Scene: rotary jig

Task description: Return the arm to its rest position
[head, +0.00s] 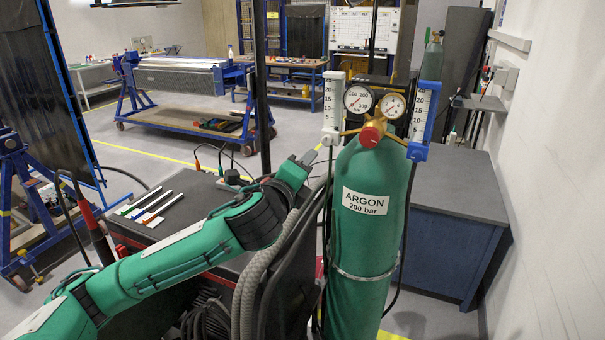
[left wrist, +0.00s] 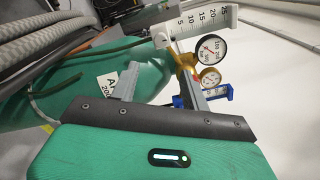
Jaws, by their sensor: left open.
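My left arm reaches in from the lower left in the head view, over a dark cart. Its gripper (head: 308,157) is beside the green argon cylinder (head: 358,255), just left of the regulator's red knob (head: 370,136) and below the white flowmeter (head: 332,108). In the left wrist view the two fingers (left wrist: 160,72) stand apart with nothing between them. Beyond them are the white flowmeter (left wrist: 200,22), the brass regulator's gauges (left wrist: 208,52), the blue flowmeter (left wrist: 216,93) and the cylinder (left wrist: 72,88). My right gripper is in neither view.
The blue flowmeter (head: 424,112) is on the regulator's right side. Grey hoses (head: 262,270) run close by my left forearm. Pens or rods (head: 150,207) lie on the cart top. A blue cabinet (head: 450,240) stands behind the cylinder at right. Open floor lies beyond the cart.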

